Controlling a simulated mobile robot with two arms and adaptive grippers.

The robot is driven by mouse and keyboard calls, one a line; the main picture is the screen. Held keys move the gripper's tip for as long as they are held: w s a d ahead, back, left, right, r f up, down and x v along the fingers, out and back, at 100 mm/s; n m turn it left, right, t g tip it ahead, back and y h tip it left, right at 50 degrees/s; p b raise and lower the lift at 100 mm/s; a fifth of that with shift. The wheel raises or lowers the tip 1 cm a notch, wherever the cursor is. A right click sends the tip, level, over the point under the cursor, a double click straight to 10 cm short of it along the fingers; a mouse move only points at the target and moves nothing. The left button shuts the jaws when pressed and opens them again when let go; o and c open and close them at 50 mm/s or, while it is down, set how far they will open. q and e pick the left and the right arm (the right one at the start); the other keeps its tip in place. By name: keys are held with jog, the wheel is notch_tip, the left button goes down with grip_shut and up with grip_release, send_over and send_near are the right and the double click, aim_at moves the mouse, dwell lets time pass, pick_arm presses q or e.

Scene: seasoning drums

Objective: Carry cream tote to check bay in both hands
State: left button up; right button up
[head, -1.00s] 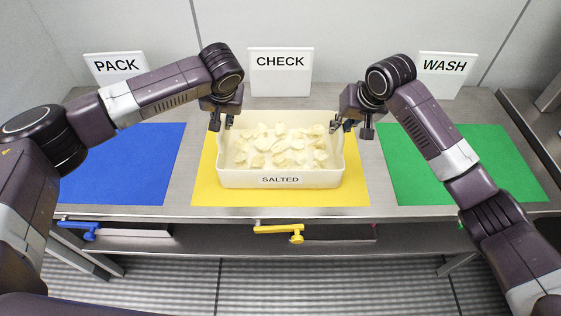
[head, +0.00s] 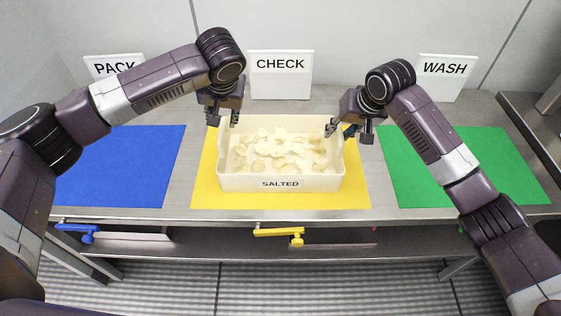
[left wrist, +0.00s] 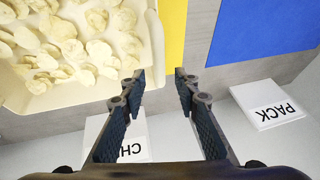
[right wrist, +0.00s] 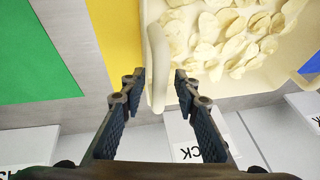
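The cream tote (head: 227,182), labelled SALTED and holding pale chips (head: 280,150), sits on the yellow mat (head: 355,198) before the CHECK sign (head: 281,75). My left gripper (head: 222,121) is above the tote's back left corner. In the left wrist view its fingers (left wrist: 160,80) are open and empty, with the tote's wall off to one side. My right gripper (head: 348,132) is at the tote's right wall. In the right wrist view its fingers (right wrist: 158,80) are apart, with the tote's rim (right wrist: 156,50) showing between them and gaps beside it.
A blue mat (head: 120,165) lies left by the PACK sign (head: 112,65). A green mat (head: 460,165) lies right by the WASH sign (head: 447,77). Both mats are empty. Blue (head: 78,232) and yellow (head: 280,233) handles are at the counter's front.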

jog(key=shift+s+d+r, duration=0.1)
jog(key=shift+r, duration=0.2)
pick_arm(q)
jog(key=v, duration=0.6)
jog(key=shift+r, duration=0.3)
pick_arm(e)
jog(key=v, duration=1.1)
jog(key=shift+r, duration=0.15)
pick_arm(q)
jog(key=shift+s, duration=0.2)
pick_arm(e)
jog(key=shift+s+d, duration=0.1)
